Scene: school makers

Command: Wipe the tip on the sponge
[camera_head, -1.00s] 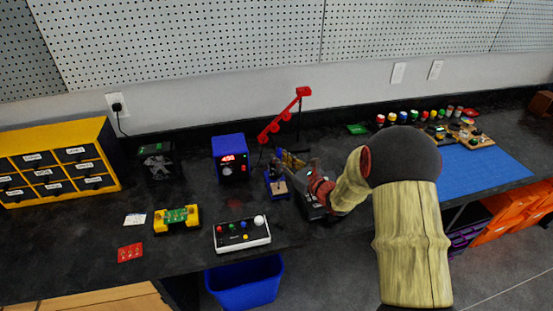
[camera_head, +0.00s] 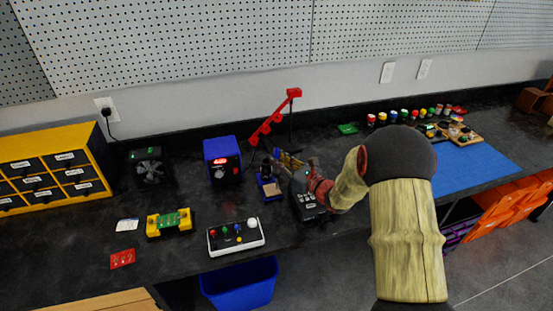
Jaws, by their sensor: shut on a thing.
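The small blue soldering stand (camera_head: 264,180) is on the black bench, with a tan sponge (camera_head: 272,189) on its front part. My gripper (camera_head: 292,164) is just right of the stand and above the bench, coming in from the right. The iron's tip is too small and dark to make out. I cannot tell whether it touches the sponge.
A blue soldering station (camera_head: 222,161) and a dark fan box (camera_head: 151,168) stand left. A red jointed arm (camera_head: 271,122) rises behind. A black meter-like device (camera_head: 308,206) lies below my gripper. A button box (camera_head: 236,236) and a yellow board holder (camera_head: 169,223) sit in front.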

